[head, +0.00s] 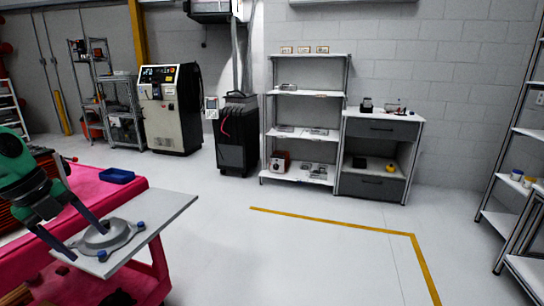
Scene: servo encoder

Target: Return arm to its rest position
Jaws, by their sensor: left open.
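My left gripper (87,244) comes in from the left on a green and black arm. Its two dark fingers are spread apart, one on either side of a round grey part (100,240) with a raised hub. This part lies on a light grey plate (165,212) at the end of the pink table. Small blue knobs (140,226) stand around it. I cannot tell whether the fingers touch the round part. My right gripper is not in view.
A blue tray (117,176) sits on the pink table (85,183). Shelves (305,94) and a grey cabinet (382,130) stand along the back wall, beside a black cart and a white machine. The floor at centre is clear, with a yellow line (330,222).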

